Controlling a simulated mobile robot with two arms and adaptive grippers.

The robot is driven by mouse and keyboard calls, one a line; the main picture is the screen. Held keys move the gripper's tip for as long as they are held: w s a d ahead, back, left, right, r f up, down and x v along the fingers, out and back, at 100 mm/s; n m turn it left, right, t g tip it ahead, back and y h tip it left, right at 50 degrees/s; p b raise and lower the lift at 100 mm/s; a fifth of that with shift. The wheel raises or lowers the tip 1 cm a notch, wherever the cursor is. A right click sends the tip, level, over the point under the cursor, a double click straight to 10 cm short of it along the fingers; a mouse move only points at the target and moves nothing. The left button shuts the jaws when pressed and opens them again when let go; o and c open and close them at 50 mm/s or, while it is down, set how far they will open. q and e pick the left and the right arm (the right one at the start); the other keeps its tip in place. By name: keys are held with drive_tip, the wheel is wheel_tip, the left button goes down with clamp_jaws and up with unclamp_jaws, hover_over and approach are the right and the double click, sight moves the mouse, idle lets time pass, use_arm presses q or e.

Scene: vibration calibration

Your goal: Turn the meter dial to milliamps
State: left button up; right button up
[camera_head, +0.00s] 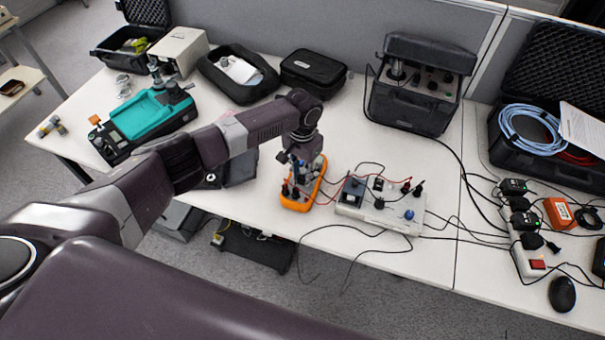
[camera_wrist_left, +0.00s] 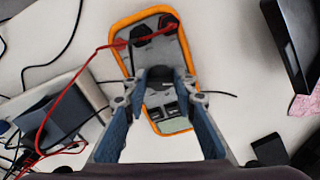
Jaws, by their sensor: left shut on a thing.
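The orange and grey handheld meter (camera_head: 296,206) lies on the white table near its front edge. In the left wrist view the meter (camera_wrist_left: 185,45) has its small screen (camera_wrist_left: 175,125) at the bottom and plugs with a red lead at the top. My left gripper (camera_head: 302,163) is over the meter, pointing down. In the left wrist view its two fingers (camera_wrist_left: 161,82) are closed on the sides of the dark dial (camera_wrist_left: 160,73). The fingers partly cover the dial, and I cannot read its setting. My right gripper is not in view.
A white control box (camera_head: 380,208) with leads stands just right of the meter. A teal-topped device (camera_head: 150,115) is at the left. Black cases stand along the back. Cables hang over the front edge. The table between the meter and the back cases is fairly clear.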

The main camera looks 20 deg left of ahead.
sight(302, 176)
use_arm(q)
drive_tip(key=m, duration=0.6)
drive_tip(key=shift+w, duration=0.1)
drive_tip(key=shift+m, duration=0.3)
idle(0.3)
drive_tip(key=o, duration=1.2)
drive_tip(key=shift+c, duration=0.2)
wheel_tip(302, 176, up, 12)
